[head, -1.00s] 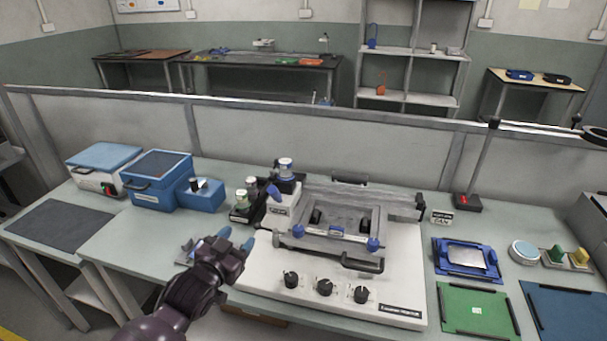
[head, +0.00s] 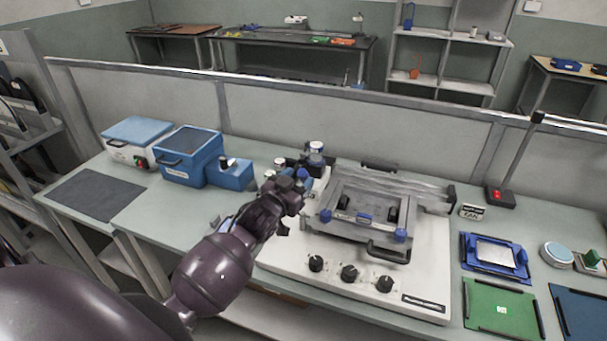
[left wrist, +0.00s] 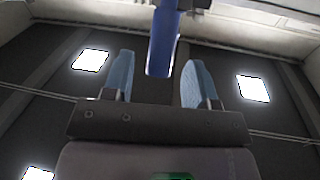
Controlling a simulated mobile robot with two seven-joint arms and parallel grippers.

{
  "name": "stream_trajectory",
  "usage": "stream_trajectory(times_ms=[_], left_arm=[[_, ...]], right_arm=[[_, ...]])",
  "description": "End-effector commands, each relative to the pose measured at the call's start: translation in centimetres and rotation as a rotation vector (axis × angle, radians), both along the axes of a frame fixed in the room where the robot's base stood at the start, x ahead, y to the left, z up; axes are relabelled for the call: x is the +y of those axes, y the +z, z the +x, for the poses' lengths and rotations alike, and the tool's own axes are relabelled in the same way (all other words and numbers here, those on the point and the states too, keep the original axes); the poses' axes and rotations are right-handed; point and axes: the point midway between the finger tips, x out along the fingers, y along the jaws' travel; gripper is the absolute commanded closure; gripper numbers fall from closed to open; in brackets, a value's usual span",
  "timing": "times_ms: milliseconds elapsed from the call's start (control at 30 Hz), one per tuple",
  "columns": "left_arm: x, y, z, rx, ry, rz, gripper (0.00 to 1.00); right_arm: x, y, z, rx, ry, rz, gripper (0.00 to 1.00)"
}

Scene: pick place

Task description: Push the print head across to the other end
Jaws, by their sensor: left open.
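The printer (head: 420,285) is a white machine with a grey frame (head: 375,225) and rails on top. Its print head (head: 316,153), with a pale, blue-ringed cap, is at the left end of the rails, partly hidden by my gripper. My left gripper (head: 306,181) is at the print head, its blue fingers mostly hidden in the head view. In the left wrist view the left gripper (left wrist: 158,80) is open, with a blue bar (left wrist: 163,45), apparently the print head's handle, between its fingers and a gap on either side. My right gripper is out of view.
Blue boxes (head: 190,155) stand left of the printer. A blue fixture (head: 468,262), a green mat (head: 480,318) and a lamp stand (head: 500,196) are to the right. A low partition (head: 300,112) runs behind the bench. The rails right of the print head look clear.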

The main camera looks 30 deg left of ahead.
Motion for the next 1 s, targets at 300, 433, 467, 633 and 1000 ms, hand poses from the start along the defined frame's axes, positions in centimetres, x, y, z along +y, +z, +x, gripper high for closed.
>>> stream_trajectory(times_ms=[300, 433, 467, 633, 1000], left_arm=[[0.2, 0.0, 2.8, 0.001, 0.000, 0.001, 0.47], [0.2, 0.0, 3.0, 0.000, 0.000, 0.001, 0.47], [0.2, 0.0, 3.0, 0.000, 0.000, 0.001, 0.47], [0.2, 0.0, 2.9, 0.000, 0.000, 0.001, 0.49], [0.2, 0.0, 2.9, 0.000, 0.000, 0.001, 1.00]], right_arm=[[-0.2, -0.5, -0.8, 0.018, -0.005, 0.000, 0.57], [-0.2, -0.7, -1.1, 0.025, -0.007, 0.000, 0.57], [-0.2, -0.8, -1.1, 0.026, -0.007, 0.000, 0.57], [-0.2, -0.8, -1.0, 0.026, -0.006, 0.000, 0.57], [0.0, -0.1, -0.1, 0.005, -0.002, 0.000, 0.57]])
